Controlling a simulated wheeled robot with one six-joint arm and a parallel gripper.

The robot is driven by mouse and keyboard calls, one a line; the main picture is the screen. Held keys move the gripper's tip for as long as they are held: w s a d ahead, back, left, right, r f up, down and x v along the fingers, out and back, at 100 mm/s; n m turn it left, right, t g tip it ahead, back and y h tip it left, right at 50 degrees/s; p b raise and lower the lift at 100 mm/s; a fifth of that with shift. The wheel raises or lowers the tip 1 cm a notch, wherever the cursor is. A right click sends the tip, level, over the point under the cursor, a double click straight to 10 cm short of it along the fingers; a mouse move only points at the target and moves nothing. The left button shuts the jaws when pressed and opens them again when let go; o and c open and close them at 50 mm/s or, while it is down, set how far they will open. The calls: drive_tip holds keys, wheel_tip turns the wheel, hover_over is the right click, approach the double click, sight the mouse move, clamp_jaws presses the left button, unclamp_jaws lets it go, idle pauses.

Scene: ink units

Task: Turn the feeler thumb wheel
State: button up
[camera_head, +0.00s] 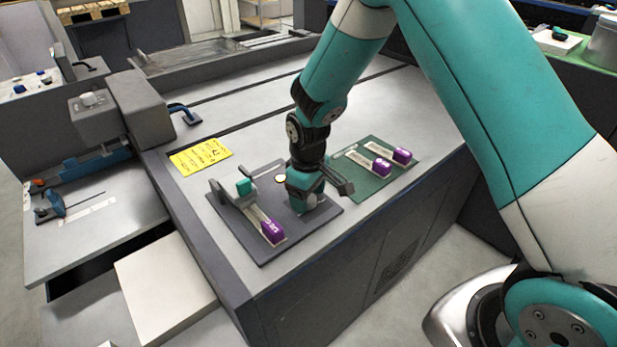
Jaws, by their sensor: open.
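A pale round knob (89,99) sits on top of a grey block at the left end of the long grey bench; it may be the feeler thumb wheel, but I cannot tell for sure. My gripper (338,181) is well to the right of it, low over the dark grey mat and close to the green mat. The jaws are open, and I see nothing held between them. My wrist hides part of the dark mat. The fingertips are small and partly hidden, so I cannot tell whether they touch anything.
An ink unit with a purple end (272,231) lies on the dark mat (268,253). Two more lie on the green mat (368,190). A yellow note (201,156) and a blue handle (184,112) are between knob and gripper. The bench top behind is mostly clear.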

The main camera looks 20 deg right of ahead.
wheel_tip(320, 180, up, 17)
idle(0.4)
drive_tip(key=shift+r, duration=0.1)
idle(0.9)
